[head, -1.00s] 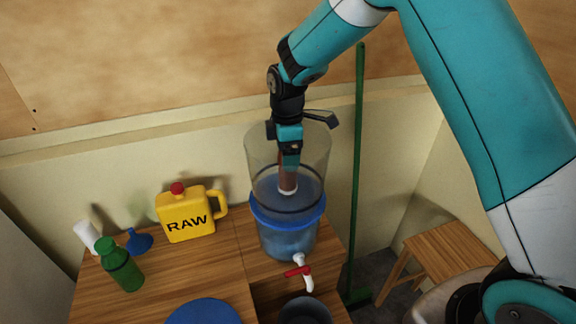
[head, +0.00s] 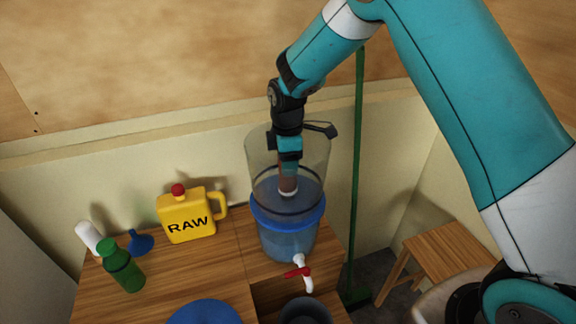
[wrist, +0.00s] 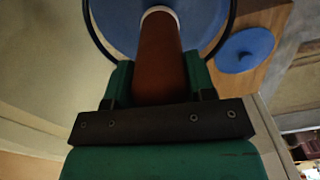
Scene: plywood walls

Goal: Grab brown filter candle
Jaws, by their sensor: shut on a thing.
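The brown filter candle (head: 288,184) stands upright inside the clear upper part of the water filter container (head: 262,152), its white base on the blue floor. My gripper (head: 289,162) points down into the container from above. It is shut on the upper part of the candle. In the wrist view the candle (wrist: 160,55) runs between the two green fingers (wrist: 160,82) toward its white base ring. The candle's top end is hidden by the gripper.
The container's clear wall surrounds my gripper closely. A yellow RAW jug (head: 187,214), green bottle (head: 122,266), blue funnel (head: 140,242), white cylinder (head: 88,237) and blue lid (head: 204,312) are on the wooden table. A red-handled tap (head: 298,272) sticks out in front; a green pole (head: 357,180) stands right.

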